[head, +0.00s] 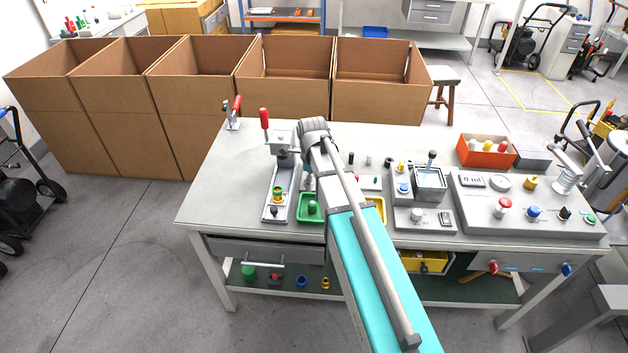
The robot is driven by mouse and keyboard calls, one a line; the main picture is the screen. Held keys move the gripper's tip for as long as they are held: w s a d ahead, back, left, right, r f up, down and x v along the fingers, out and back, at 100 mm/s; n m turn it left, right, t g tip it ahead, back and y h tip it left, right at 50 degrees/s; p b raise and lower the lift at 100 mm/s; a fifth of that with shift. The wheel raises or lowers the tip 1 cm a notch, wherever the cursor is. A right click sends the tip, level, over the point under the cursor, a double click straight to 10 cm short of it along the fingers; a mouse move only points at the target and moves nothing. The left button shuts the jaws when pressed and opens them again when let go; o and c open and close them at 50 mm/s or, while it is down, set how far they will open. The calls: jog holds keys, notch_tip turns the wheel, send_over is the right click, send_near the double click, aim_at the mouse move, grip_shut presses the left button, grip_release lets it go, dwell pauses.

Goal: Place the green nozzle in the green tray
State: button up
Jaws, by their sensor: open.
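The green tray (303,218) lies on the workbench just left of my arm, and its right side is hidden by the arm. A small green piece, which looks like the green nozzle (312,207), stands inside the tray. My gripper (309,185) is mostly hidden beside and behind my arm. Only a small grey part of it seems to show, just above the tray's far side. It is open, and I see nothing held in it. I cannot tell whether it touches the green piece.
A press fixture (271,212) with a red lever stands close left of the tray. A yellow tray (381,212) shows right of my arm. Test panels (480,215) and an orange bin (486,158) fill the right side. Cardboard boxes (285,95) line the back. The bench's left front is clear.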

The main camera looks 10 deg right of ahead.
jog(key=shift+s, duration=0.1)
dwell(0.5)
jog(key=s+n, duration=1.5)
jog(key=n, duration=0.9)
jog(key=shift+s+d+n, duration=0.2)
jog(key=shift+s+n, duration=0.1)
jog(key=shift+s, duration=0.05)
